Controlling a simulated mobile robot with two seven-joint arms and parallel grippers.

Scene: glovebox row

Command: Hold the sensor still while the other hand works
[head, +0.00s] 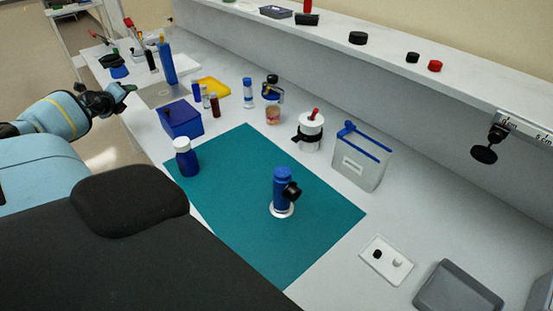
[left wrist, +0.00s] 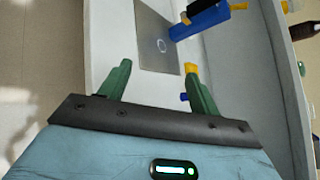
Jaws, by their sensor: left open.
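A blue upright cylinder with a black side knob (head: 281,188), which may be the sensor, stands on a round white base on the teal mat (head: 240,165). Nothing touches it. My right gripper does not show.
A white-capped blue bottle (head: 186,158) and a blue box (head: 181,119) stand near the mat's left side. A white jar with a black clamp (head: 310,132) and a blue-topped pouch (head: 361,158) stand behind. A grey tray (head: 457,290) lies at right. The mat's front is clear.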

